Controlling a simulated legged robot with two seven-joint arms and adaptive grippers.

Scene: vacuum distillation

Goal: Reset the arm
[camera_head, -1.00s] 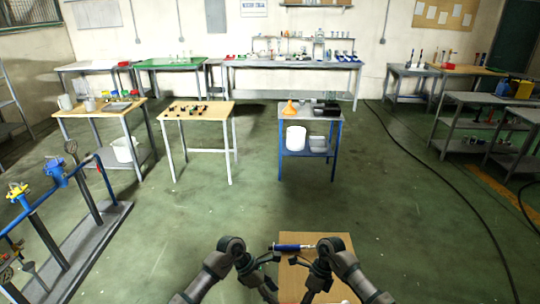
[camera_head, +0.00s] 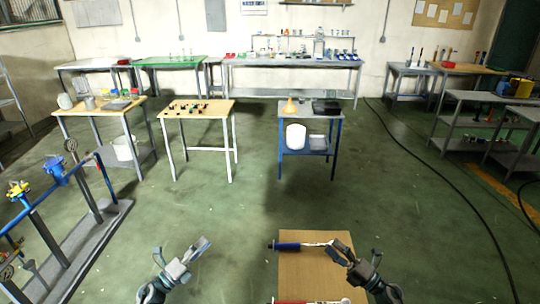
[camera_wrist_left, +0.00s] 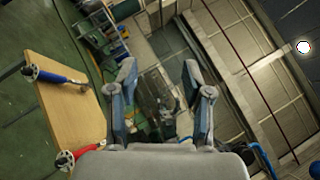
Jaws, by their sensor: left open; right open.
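My left gripper (camera_head: 204,243) is raised over open floor, left of the wooden table in front of me. In the left wrist view its two fingers (camera_wrist_left: 158,80) are spread apart with nothing between them. My right gripper (camera_head: 336,250) is over the right part of the table, by the end of the blue-handled tool's shaft. It is open, and I cannot tell whether it touches the tool.
The wooden table (camera_head: 310,270) bears a blue-handled tool (camera_head: 287,246), also in the left wrist view (camera_wrist_left: 50,77), and a red-handled tool (camera_wrist_left: 68,159) at its near edge. A pipe stand (camera_head: 85,190) is at left.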

